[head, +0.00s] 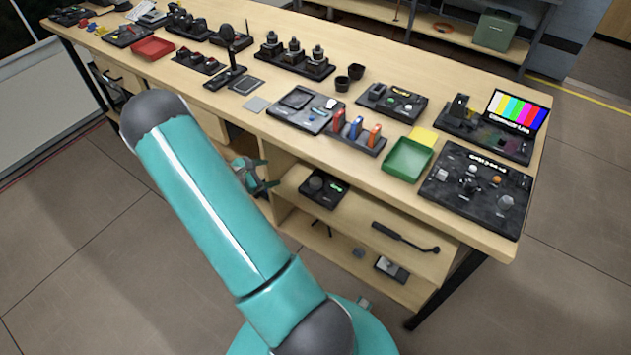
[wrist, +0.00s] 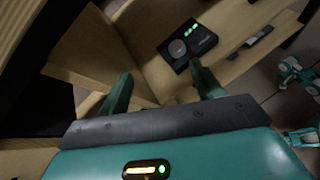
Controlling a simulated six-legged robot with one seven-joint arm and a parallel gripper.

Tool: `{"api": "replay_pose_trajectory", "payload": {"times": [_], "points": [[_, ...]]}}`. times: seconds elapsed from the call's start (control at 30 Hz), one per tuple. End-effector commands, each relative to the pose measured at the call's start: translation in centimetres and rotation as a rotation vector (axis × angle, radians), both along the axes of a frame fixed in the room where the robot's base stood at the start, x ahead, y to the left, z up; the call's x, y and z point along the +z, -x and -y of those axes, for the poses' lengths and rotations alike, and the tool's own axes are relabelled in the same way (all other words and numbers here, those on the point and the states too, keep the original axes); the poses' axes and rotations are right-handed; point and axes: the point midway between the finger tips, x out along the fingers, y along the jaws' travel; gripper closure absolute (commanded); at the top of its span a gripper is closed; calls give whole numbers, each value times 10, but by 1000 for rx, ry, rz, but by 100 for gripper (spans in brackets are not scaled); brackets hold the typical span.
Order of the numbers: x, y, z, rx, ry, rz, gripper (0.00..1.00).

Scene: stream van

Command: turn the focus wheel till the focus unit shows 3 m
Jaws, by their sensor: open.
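The focus unit, a black box (head: 336,194), sits on the upper shelf under the bench. In the wrist view the same unit (wrist: 204,42) lies beyond my fingertips. Its round dark focus wheel (head: 316,184) is on the left of its face and also shows in the wrist view (wrist: 177,48). A small green display (wrist: 191,28) is lit beside the wheel; its reading is too small to make out. My gripper (head: 268,184) is in front of the shelf, left of the unit; in the wrist view its fingers (wrist: 160,74) are apart with nothing between them.
The bench top (head: 230,106) overhangs the shelf, with many devices on it. A dark long-handled tool (head: 405,238) lies right of the unit on the same shelf. A wooden divider (wrist: 95,50) stands left of the unit in the wrist view. A small device (head: 391,269) is on the lower shelf.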

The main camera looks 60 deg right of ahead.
Motion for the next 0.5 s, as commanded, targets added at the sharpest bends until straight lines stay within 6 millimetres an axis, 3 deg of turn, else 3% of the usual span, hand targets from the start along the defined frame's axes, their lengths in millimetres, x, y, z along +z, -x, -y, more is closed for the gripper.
{"api": "replay_pose_trajectory", "payload": {"times": [0.03, 0.2, 0.33, 0.5], "points": [[-25, 10, 10, 29, 1, -62, 34], [-85, 33, 34, 135, 3, -219, 34], [-112, 45, 43, 183, -1, -287, 34], [-123, 51, 51, 203, -2, -311, 34]]}}
